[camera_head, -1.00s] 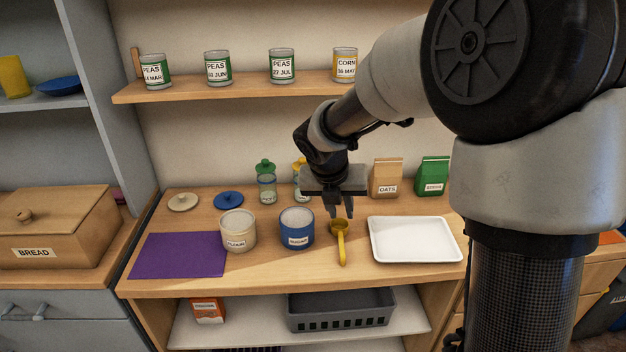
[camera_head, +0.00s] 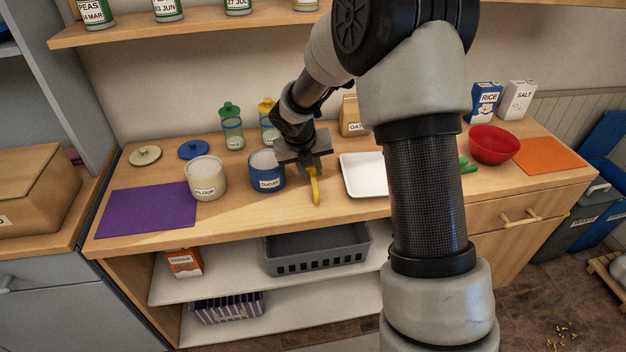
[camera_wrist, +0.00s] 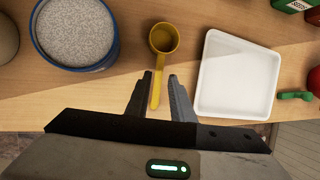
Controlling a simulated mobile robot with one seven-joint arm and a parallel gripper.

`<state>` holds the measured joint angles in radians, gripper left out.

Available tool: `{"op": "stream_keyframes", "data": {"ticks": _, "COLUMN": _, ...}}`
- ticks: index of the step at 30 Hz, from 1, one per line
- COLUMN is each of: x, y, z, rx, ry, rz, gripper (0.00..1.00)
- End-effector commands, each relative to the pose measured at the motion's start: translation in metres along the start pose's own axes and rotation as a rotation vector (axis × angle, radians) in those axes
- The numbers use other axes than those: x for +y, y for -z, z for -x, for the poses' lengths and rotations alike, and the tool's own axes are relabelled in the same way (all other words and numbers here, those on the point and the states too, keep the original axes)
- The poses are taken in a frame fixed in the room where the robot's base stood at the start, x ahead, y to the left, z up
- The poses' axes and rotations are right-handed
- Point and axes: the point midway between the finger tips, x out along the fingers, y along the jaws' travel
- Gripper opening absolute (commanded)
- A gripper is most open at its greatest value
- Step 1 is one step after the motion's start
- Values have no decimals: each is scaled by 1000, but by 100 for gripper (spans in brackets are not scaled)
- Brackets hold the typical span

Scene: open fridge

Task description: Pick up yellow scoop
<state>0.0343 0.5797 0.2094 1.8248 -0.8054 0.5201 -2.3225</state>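The yellow scoop (camera_head: 314,186) lies on the wooden counter between the blue sugar canister (camera_head: 268,180) and the white tray (camera_head: 361,185). In the wrist view its bowl (camera_wrist: 163,38) is at the top, and its handle (camera_wrist: 156,90) points down between my fingers. My gripper (camera_head: 311,174) is right over the scoop in the head view and hides its bowl. In the wrist view my gripper (camera_wrist: 156,78) is open, with one finger on each side of the handle. The fingers look apart from the handle.
A flour canister (camera_head: 205,177) and a purple mat (camera_head: 148,210) are to the left. A red bowl (camera_head: 493,145) and an orange mat (camera_head: 547,154) are to the right. An oats bag (camera_head: 351,118) stands behind. A shelf (camera_head: 110,33) runs above the counter.

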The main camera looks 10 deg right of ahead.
Motion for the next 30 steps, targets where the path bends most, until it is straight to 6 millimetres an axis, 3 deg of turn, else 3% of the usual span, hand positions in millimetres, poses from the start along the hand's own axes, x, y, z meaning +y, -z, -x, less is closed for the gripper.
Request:
{"op": "stream_keyframes", "data": {"ticks": 6, "x": 2, "y": -2, "z": -35, "rx": 3, "ry": 0, "rz": 2, "gripper": 21}}
{"op": "stream_keyframes", "data": {"ticks": 10, "x": 2, "y": -3, "z": -47, "rx": 2, "ry": 1, "rz": 1, "gripper": 21}}
{"op": "stream_keyframes", "data": {"ticks": 18, "x": 1, "y": -3, "z": -48, "rx": 1, "ry": 0, "rz": 1, "gripper": 21}}
{"op": "stream_keyframes", "data": {"ticks": 22, "x": 1, "y": -3, "z": -48, "rx": 1, "ry": 0, "rz": 1, "gripper": 0}}
{"op": "stream_keyframes", "data": {"ticks": 30, "x": 1, "y": -3, "z": -48, "rx": 1, "ry": 0, "rz": 1, "gripper": 0}}
